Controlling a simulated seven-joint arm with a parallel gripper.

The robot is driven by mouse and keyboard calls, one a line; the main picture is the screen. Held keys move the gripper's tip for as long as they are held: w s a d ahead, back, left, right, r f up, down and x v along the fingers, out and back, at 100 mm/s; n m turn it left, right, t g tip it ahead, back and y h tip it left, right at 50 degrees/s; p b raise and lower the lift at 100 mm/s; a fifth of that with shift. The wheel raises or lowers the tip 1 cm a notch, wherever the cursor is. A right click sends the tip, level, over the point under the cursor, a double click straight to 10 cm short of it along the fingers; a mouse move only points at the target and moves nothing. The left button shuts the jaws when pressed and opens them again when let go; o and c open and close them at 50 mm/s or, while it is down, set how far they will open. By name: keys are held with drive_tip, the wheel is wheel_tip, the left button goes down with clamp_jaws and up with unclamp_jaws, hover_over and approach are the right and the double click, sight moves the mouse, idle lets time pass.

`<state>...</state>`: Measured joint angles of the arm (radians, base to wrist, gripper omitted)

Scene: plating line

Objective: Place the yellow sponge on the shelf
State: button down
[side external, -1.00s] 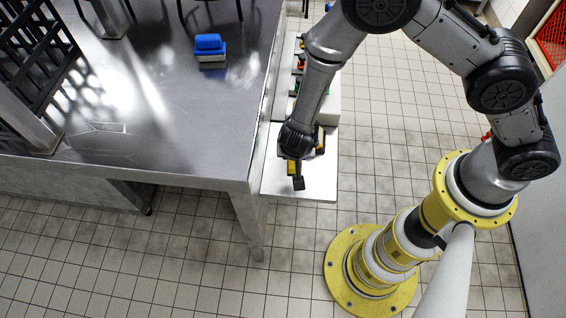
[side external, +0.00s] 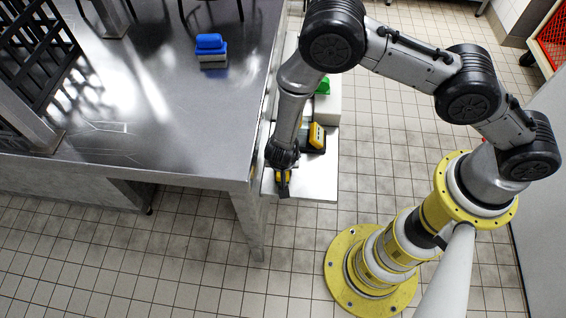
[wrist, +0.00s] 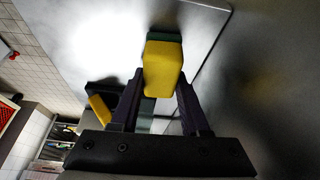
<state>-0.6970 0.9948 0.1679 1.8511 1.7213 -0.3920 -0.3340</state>
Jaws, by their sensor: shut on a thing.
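The yellow sponge (wrist: 163,68), with a dark green face on its far end, is between the two fingers of my gripper (wrist: 160,100) in the wrist view. My gripper (side external: 283,188) is shut on it. In the side view only a bit of yellow (side external: 281,177) shows by the fingers; the rest is hidden. They are at the near left part of the pale shelf (side external: 318,187), close to the table's edge. I cannot tell whether the sponge touches the shelf.
A yellow and black item (side external: 314,137) stands on the shelf to the right of my gripper. A white block (side external: 330,108) and a green item (side external: 323,87) are farther back. The steel table (side external: 190,130) rises at left, with a blue-topped brush or sponge (side external: 211,45) on it.

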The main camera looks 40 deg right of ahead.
drive_tip(key=shift+c, duration=2)
unclamp_jaws()
drive_tip(key=shift+f, duration=0.1)
drive_tip(key=v, duration=1.2)
drive_tip(key=shift+d, duration=0.15)
